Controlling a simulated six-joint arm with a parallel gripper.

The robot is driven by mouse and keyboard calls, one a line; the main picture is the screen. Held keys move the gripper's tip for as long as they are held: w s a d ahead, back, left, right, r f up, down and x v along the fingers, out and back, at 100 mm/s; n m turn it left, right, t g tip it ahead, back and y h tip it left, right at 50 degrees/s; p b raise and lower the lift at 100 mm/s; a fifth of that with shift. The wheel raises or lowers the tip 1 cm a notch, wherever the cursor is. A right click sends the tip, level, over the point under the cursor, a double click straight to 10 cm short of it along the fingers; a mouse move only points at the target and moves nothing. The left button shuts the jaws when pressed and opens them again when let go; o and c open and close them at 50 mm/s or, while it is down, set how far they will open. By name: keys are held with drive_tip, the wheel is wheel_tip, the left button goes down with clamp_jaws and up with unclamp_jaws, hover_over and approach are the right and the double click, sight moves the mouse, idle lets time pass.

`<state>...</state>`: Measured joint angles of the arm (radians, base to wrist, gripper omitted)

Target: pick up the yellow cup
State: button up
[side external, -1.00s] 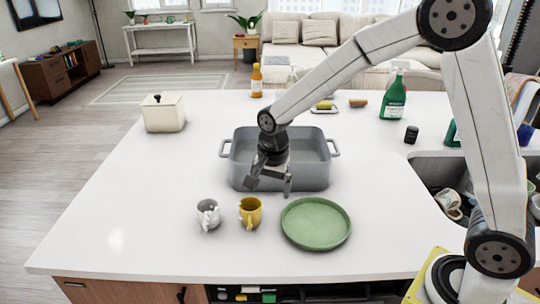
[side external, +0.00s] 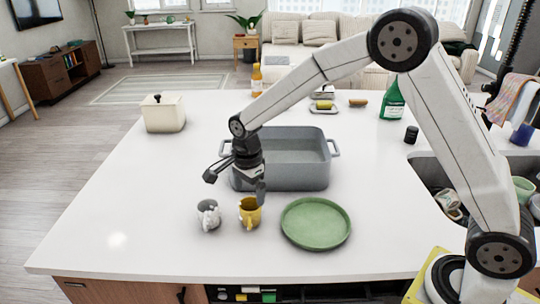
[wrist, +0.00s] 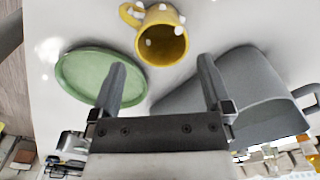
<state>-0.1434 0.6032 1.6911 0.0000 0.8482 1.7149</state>
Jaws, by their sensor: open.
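The yellow cup (side external: 250,212) stands upright on the white island counter, between a grey-white patterned mug and a green plate. In the wrist view the yellow cup (wrist: 164,40) is ahead of the fingertips, a little right of the middle, with its mouth visible and its handle to the left. My gripper (side external: 238,182) is above and behind the cup in the side view, near the front left of the grey pan. In the wrist view my gripper (wrist: 162,75) has its fingers wide apart with nothing between them.
The grey pan (side external: 318,165) stands just behind the cup. The patterned mug (side external: 208,214) is close on the left and the green plate (side external: 316,223) on the right. A cream canister (side external: 164,113) stands back left. The counter's front left is clear.

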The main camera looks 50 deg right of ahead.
sight(249, 205)
drive_tip(key=shift+w+f, duration=0.1)
drive_tip(key=shift+f, duration=2.8)
drive_tip(key=c, duration=1)
drive_tip(key=shift+c, duration=0.2)
drive_tip(key=shift+r, duration=0.2)
